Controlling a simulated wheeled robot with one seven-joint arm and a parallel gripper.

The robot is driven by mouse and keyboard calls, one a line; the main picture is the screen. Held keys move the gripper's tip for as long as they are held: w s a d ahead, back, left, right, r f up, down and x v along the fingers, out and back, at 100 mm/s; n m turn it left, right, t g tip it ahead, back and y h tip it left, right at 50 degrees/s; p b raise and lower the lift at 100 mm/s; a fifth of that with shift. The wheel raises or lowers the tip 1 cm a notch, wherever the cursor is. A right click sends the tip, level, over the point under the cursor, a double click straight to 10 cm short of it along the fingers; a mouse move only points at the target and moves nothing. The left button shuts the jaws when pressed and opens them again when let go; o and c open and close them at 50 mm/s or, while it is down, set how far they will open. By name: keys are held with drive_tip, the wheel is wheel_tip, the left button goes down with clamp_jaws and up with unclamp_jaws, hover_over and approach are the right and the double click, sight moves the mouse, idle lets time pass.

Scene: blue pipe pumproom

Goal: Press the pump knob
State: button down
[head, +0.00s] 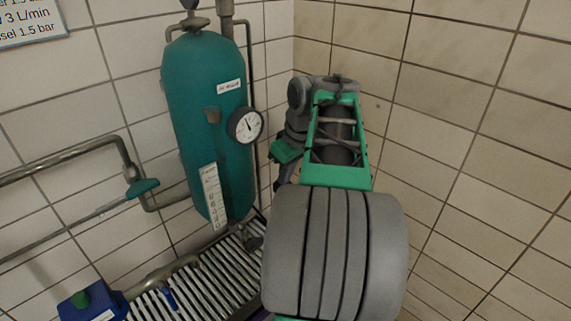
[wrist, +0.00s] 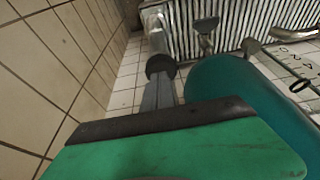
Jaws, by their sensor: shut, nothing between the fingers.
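A green knob (head: 81,298) stands on top of a blue box (head: 96,308) at the bottom left of the head view; the box is partly cut off by the frame edge. I take this to be the pump knob, but no readable label confirms it. My gripper shows in the wrist view (wrist: 160,68), with its grey fingers together and nothing between them. In the head view my arm hides the fingers. The gripper is beside the teal tank, well to the right of the blue box and apart from it. The knob cannot be made out in the wrist view.
The teal tank (head: 205,110) with a round gauge (head: 246,125) stands left of my arm; it also fills the right of the wrist view (wrist: 235,95). A slatted grating (head: 205,285) lies below. Grey pipes (head: 75,150) run along the left wall. Tiled walls (head: 470,130) close in the right.

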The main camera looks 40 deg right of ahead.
drive_tip(key=shift+s+a+f, duration=0.1)
drive_tip(key=shift+f, duration=0.25)
drive_tip(key=shift+r+p, duration=0.35)
drive_tip(key=shift+p, duration=0.1)
wheel_tip(320, 180, up, 4)
drive_tip(key=p, duration=0.3)
drive_tip(key=p+v, duration=0.3)
drive_tip(key=v, duration=0.7)
drive_tip(key=shift+p, duration=0.4)
wheel_tip(320, 180, up, 6)
drive_tip(key=p, duration=0.4)
drive_tip(key=b+x, duration=0.2)
drive_tip(key=x, duration=0.2)
drive_tip(key=b+x, duration=0.2)
drive_tip(key=x, duration=0.3)
drive_tip(key=b+x, duration=0.3)
drive_tip(key=x, duration=0.1)
drive_tip(key=shift+s+a+f, duration=0.25)
drive_tip(key=shift+s, duration=0.05)
drive_tip(key=shift+f, duration=0.5)
